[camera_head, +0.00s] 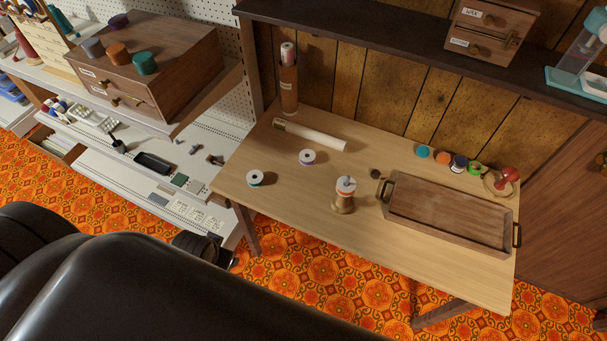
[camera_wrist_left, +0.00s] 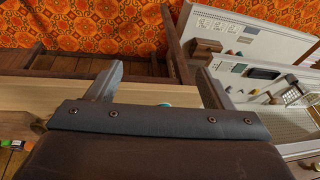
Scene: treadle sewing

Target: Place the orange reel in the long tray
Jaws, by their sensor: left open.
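The orange reel (camera_head: 346,187), with white ends and an orange-red band, sits upright on a small brass stand (camera_head: 343,204) near the middle of the wooden table. The long tray (camera_head: 450,211), brown wood with dark end handles, lies to its right on the same table and looks empty. My left gripper (camera_wrist_left: 160,85) shows in the left wrist view with its two fingers wide apart and nothing between them. A bit of teal (camera_wrist_left: 165,104) shows behind its palm edge. The gripper itself does not show in the head view. My right gripper is in neither view.
A teal-banded reel (camera_head: 255,178) and a purple-banded reel (camera_head: 307,157) stand on the table's left part. A white roll (camera_head: 312,135) lies behind them. Several coloured spools (camera_head: 442,158) and a red pincushion-like item (camera_head: 508,175) line the back right, behind the tray.

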